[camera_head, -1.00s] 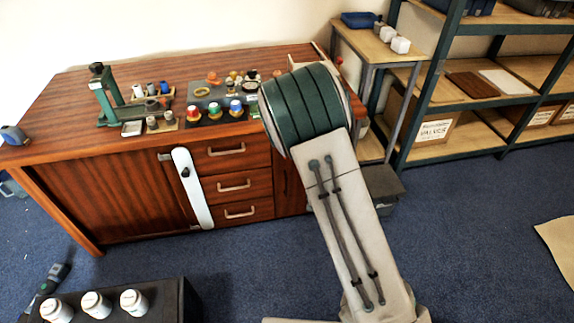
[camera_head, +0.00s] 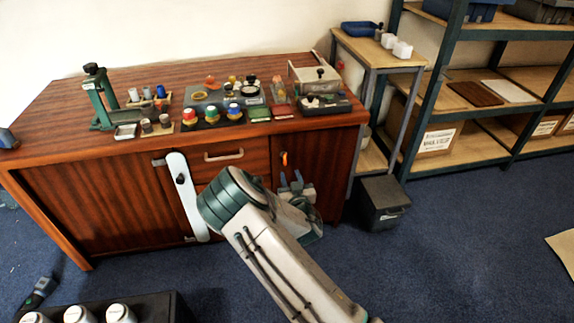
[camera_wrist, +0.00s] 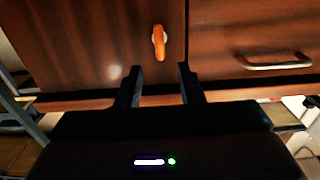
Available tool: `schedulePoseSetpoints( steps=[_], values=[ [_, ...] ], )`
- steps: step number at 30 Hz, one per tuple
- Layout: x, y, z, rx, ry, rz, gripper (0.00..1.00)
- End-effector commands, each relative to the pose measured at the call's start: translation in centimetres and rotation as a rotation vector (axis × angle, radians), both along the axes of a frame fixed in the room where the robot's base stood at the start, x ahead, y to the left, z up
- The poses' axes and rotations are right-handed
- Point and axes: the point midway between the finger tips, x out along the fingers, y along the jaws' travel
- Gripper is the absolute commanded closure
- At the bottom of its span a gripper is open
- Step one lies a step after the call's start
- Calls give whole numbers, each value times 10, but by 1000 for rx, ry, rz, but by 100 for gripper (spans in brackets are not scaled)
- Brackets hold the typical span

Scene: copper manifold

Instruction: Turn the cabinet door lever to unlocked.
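The cabinet door lever (camera_head: 284,158) is a small orange handle on the brown wooden door (camera_head: 318,158) at the right end of the cabinet. In the wrist view the orange lever (camera_wrist: 159,42) sits on a pale round base and stands close to vertical. My gripper (camera_head: 297,180) is in front of that door, a little below the lever in the head view. In the wrist view my gripper (camera_wrist: 160,72) has its two dark fingers spread apart with nothing between them. The lever shows beyond the fingertips, centred between them, and looks untouched.
Drawers with a pale handle (camera_head: 224,156) are left of the door; a drawer handle (camera_wrist: 275,62) also shows in the wrist view. A white strip (camera_head: 186,192) stands farther left. A dark bin (camera_head: 381,203) stands on the floor to the right. The cabinet top holds several small parts.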

Motion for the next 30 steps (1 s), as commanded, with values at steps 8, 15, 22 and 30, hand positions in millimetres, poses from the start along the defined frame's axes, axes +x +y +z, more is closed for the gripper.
schedulePoseSetpoints(
  steps=[8, 15, 22, 30],
  values=[
    [50, 14, -2, -1, 0, 1, 65],
    [71, 20, -1, -1, 1, -1, 65],
    [75, 21, 0, -1, 1, -1, 65],
    [75, 21, 0, -2, 2, -1, 100]
  ],
)
